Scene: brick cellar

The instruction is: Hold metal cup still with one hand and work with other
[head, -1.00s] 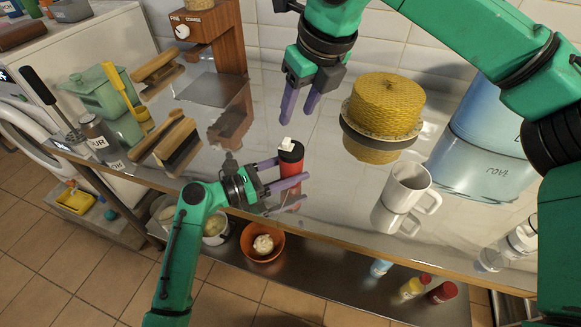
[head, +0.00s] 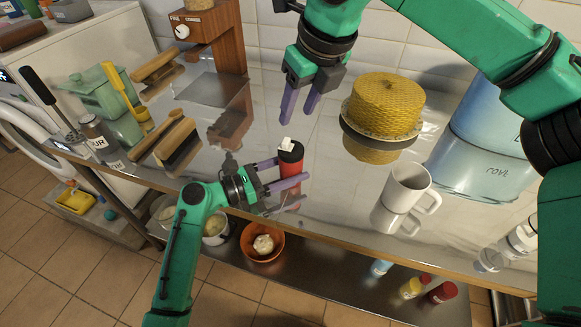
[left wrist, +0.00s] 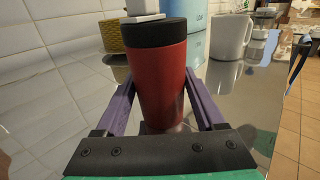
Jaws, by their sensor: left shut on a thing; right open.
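The metal cup (head: 289,167) is a red tumbler with a black lid, standing upright near the table's front edge. A white piece (head: 286,143) sits on top of its lid; in the left wrist view it is cut off by the top edge. My left gripper (head: 291,171) is shut on the cup from the left side, and the cup (left wrist: 160,85) stands between its purple fingers in the left wrist view. My right gripper (head: 298,109) is open and empty, pointing down above the table, behind and above the cup.
A white mug (head: 405,187) stands to the right of the cup. A yellow woven container (head: 385,103) and a big blue canister (head: 483,150) are behind. Wooden brushes (head: 160,138) and a brown grinder (head: 216,38) are at left. The shiny table is clear around the cup.

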